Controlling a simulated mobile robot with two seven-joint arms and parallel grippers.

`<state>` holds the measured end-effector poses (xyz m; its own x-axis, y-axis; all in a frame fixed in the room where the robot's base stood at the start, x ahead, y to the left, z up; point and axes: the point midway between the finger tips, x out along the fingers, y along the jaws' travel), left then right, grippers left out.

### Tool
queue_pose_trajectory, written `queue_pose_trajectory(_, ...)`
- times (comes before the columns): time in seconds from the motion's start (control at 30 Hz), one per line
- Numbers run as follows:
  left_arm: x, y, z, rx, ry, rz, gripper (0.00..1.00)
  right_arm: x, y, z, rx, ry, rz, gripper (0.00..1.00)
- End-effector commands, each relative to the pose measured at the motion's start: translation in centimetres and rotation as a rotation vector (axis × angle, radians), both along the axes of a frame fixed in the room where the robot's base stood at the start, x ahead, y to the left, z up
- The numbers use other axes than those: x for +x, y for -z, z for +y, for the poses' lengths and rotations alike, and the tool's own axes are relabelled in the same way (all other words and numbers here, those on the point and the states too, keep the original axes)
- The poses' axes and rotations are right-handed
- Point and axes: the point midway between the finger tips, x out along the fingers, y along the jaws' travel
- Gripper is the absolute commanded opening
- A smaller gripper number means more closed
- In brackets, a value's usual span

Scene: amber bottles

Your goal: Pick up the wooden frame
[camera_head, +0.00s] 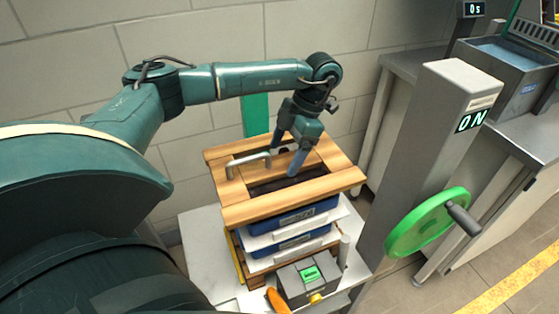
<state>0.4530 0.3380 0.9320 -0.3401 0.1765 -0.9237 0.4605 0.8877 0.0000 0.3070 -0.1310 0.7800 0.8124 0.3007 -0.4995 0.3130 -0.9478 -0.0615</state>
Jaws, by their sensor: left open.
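The wooden frame (295,203) is a light-brown rectangle with a dark opening and a curved metal handle (248,162) on its left part. It lies on top of a stack of blue and white layers. My left gripper (287,164) is open and points down over the frame's opening, to the right of the handle. I cannot tell whether the fingers touch the frame. My right gripper is not in view.
The stack has blue trays (305,217) and stands on a white table (203,262). A grey box with a green display (309,275) and an orange-handled item (277,300) sit at its front. A green handwheel (408,232) on a grey post (432,130) stands to the right.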

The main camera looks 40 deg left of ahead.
Motion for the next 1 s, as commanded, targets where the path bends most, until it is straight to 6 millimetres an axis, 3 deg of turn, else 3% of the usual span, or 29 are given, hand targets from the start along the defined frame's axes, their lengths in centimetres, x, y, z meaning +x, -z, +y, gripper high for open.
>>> queue_pose_trajectory(0.17, -0.7, 1.8, 0.4, 0.0, -0.001, 0.001, 0.8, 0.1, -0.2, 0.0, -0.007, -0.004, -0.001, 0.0)
queue_pose_trajectory(0.43, -0.8, 2.0, 0.4, 0.0, -0.001, 0.0, 0.79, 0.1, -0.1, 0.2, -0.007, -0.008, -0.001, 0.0)
queue_pose_trajectory(1.0, -0.7, 2.0, 0.4, 0.0, -0.001, 0.0, 0.33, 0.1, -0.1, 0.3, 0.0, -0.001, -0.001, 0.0)
